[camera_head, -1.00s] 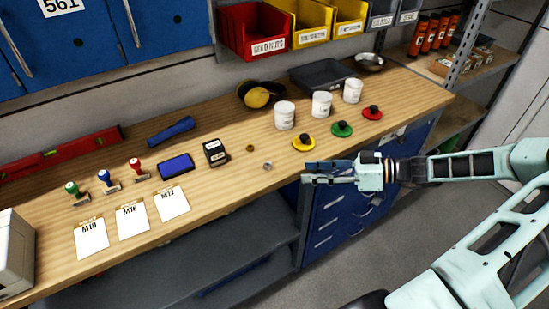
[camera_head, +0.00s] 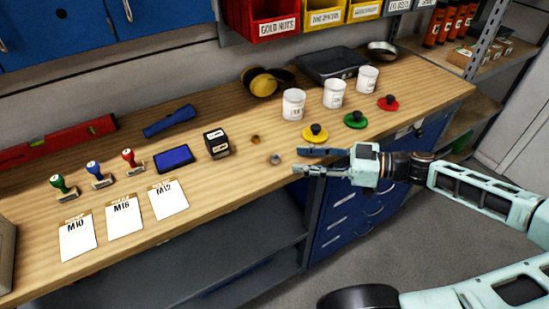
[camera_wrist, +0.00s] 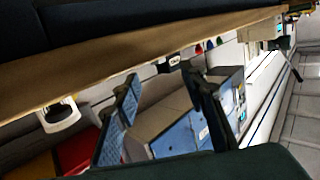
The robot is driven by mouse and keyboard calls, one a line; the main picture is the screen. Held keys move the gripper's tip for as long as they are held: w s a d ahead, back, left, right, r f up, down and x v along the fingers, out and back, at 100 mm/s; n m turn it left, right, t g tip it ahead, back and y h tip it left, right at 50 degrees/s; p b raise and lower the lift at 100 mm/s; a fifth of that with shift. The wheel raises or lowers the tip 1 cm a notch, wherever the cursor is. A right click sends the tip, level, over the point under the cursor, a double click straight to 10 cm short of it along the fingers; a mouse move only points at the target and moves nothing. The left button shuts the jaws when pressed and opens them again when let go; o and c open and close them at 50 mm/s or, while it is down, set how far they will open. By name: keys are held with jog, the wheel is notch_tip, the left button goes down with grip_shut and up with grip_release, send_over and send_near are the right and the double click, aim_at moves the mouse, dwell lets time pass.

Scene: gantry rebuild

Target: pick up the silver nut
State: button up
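The small silver nut (camera_head: 275,159) lies on the wooden workbench (camera_head: 235,180) near its front edge. A brass-coloured nut (camera_head: 255,139) lies a little behind it and to the left. My gripper (camera_head: 297,160) is open and empty, just right of the silver nut at the bench's front edge, with its fingers pointing left towards it. In the wrist view my two fingers (camera_wrist: 160,76) stand apart with nothing between them. I cannot make out the silver nut in the wrist view.
A yellow-based knob (camera_head: 315,134) stands close behind my gripper, with green and red ones to its right. White cups (camera_head: 293,104) stand behind them. A black stamp (camera_head: 216,143) and blue ink pad (camera_head: 174,158) lie left of the nuts. Paper cards (camera_head: 124,216) lie front left.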

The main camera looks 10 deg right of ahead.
aim_at(277, 157)
jog(key=x, duration=0.5)
jog(key=shift+w+a+p, duration=0.2)
jog(key=shift+w+p, duration=0.05)
jog(key=shift+p, duration=0.05)
jog(key=shift+c, duration=0.4)
grip_shut()
